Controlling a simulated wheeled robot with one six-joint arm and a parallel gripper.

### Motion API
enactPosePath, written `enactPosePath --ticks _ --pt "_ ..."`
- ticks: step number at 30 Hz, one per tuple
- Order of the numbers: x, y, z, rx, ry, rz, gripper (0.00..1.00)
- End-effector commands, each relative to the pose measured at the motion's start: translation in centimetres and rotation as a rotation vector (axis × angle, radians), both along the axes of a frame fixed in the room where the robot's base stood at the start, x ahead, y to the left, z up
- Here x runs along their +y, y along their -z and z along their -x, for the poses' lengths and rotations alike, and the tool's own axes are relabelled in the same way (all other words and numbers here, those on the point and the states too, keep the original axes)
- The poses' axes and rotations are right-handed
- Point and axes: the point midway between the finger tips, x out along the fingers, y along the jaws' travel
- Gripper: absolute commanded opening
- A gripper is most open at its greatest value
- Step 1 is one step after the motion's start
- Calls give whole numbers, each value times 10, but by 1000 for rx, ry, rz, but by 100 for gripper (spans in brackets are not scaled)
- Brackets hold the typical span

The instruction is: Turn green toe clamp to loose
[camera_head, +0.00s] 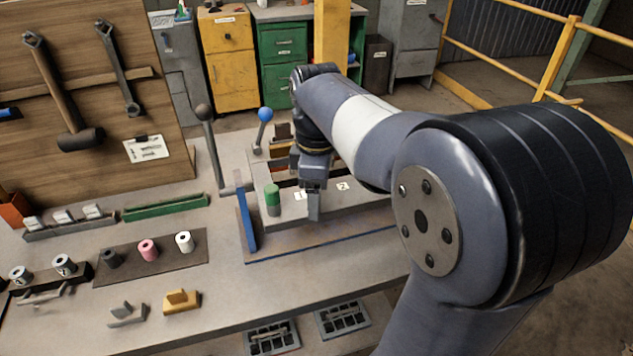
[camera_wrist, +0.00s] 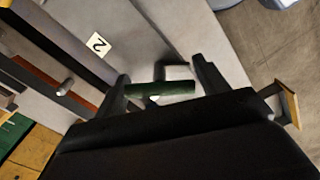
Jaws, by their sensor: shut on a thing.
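My gripper (camera_head: 312,192) reaches down over the grey fixture on the bench, just right of a green-topped cylinder (camera_head: 272,194). In the wrist view the fingers of my gripper (camera_wrist: 161,80) stand on either side of a dark green bar, the green toe clamp (camera_wrist: 165,90), and are shut on it. The bar lies across the gap from finger to finger. A grey bracket shows just beyond it.
The fixture carries labels 1 (camera_head: 300,196) and 2 (camera_head: 342,186). A blue-knobbed lever (camera_head: 264,116) and a dark-knobbed lever (camera_head: 204,115) rise left of my gripper. A blue upright bar (camera_head: 246,223) stands at front left.

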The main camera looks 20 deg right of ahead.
Motion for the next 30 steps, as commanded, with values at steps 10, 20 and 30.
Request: enactPosePath --ticks 10,20,30 --pt "-3 -7 -3 -18 331 3 47" --pt "-5 -6 -3 -18 635 3 46" --pt "-6 -5 -2 -18 863 3 46"
